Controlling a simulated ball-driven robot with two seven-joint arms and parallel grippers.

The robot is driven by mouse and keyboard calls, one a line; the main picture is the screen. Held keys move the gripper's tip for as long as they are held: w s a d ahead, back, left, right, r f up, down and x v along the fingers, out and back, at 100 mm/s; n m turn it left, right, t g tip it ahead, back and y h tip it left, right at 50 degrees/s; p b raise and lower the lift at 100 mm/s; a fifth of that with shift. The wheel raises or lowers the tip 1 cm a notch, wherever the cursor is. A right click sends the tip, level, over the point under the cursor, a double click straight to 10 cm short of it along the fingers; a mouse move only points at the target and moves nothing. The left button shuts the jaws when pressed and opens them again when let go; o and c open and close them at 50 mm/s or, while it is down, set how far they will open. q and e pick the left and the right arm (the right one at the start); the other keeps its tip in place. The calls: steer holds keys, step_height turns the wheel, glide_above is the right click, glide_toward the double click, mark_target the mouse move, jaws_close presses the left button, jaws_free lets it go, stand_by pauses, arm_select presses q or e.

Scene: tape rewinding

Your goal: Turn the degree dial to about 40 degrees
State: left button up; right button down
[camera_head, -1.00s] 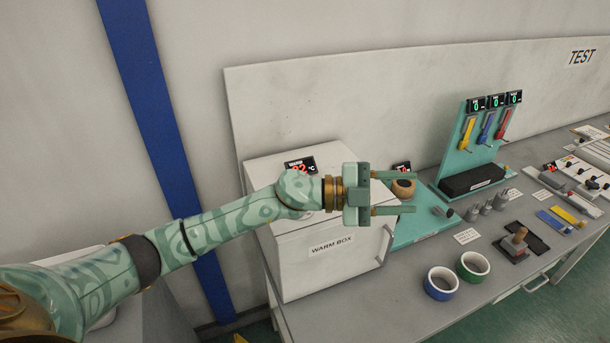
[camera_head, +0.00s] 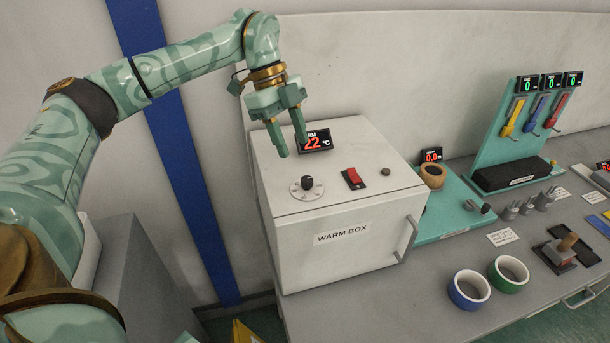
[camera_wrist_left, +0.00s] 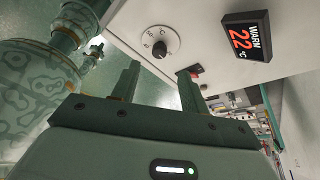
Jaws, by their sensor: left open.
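The degree dial is a black knob (camera_head: 307,183) on a round white scale, on top of the white warm box (camera_head: 340,262). It also shows in the left wrist view (camera_wrist_left: 159,50), beyond the fingers. The box's display (camera_head: 314,141) reads 22 °C in red; the left wrist view shows it too (camera_wrist_left: 246,37). My left gripper (camera_head: 292,150) is open and empty, fingers pointing down, above and behind the dial and in front of the display's left edge. It is apart from the knob. My right gripper is not in view.
A wooden roll (camera_head: 432,176) stands on a teal base. The box's door handle (camera_head: 406,239) sticks out.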

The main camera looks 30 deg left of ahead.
mark_target(305, 178)
arm_select(q)
steer(key=x, duration=0.8)
steer(key=shift+d+f, duration=0.15)
jaws_close()
